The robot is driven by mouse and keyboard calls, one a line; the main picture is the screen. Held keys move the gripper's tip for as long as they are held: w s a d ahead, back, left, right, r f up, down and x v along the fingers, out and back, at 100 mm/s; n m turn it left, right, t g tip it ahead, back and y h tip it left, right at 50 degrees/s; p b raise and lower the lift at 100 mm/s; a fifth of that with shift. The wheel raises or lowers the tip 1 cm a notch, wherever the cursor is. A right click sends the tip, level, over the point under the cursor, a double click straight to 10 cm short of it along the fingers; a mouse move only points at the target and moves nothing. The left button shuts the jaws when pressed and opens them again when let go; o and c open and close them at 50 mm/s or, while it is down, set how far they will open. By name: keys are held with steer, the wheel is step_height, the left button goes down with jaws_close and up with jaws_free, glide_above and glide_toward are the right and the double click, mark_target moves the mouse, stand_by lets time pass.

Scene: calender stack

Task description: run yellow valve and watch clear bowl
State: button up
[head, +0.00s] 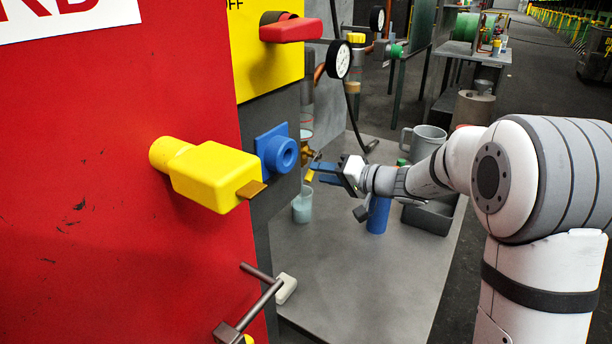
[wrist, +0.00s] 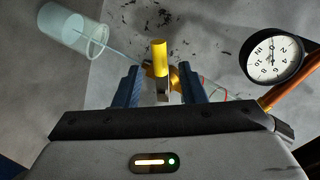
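The yellow valve handle (head: 310,175) sits on a brass fitting (head: 307,153) at the panel's right edge. In the wrist view the yellow handle (wrist: 160,57) stands between the two blue fingers of my gripper (wrist: 161,84), with a gap on each side. In the head view my gripper (head: 328,170) is at the handle; its fingers are partly hidden. The clear bowl (head: 302,206), a cup-like vessel, stands on the grey table below the valve. It also shows in the wrist view (wrist: 97,42), holding pale blue liquid. A thin pale line runs from the fitting to its mouth.
A blue cylinder (head: 378,214) stands just below my gripper. A grey mug (head: 427,140) and dark tray (head: 430,215) are at the table's right. A large yellow handle (head: 207,177) juts from the red panel at left. A pressure gauge (wrist: 273,58) is near the valve.

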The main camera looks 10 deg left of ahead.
steer(key=x, duration=0.6)
steer(key=shift+p, duration=0.3)
steer(key=shift+c, duration=0.4)
jaws_close()
steer(key=shift+d, duration=0.1)
steer(key=shift+d, duration=0.1)
